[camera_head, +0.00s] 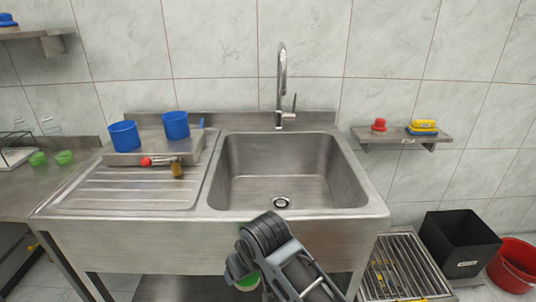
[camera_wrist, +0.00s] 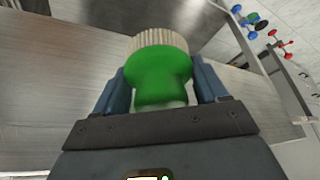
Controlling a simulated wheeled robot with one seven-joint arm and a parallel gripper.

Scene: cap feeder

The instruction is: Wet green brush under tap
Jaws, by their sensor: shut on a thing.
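A green brush (camera_wrist: 163,72) with pale bristles at its far end is clamped between the two fingers of my gripper (camera_wrist: 163,85) in the wrist view. In the head view only a bit of the green brush (camera_head: 247,283) shows below my arm. My gripper is in front of the sink's front side, below its rim, and mostly hidden by my arm. The tap (camera_head: 282,75) stands upright at the back of the steel sink (camera_head: 228,165). The basin looks empty, with a drain in its floor. I cannot see any water running.
Two blue cups (camera_head: 124,136) stand on the raised part of the drainboard at left, near a red-ended tool (camera_head: 162,161). A wall shelf (camera_head: 402,139) at right holds a red item and a yellow-blue item. A black bin (camera_head: 459,244) and red bucket (camera_head: 514,266) stand lower right.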

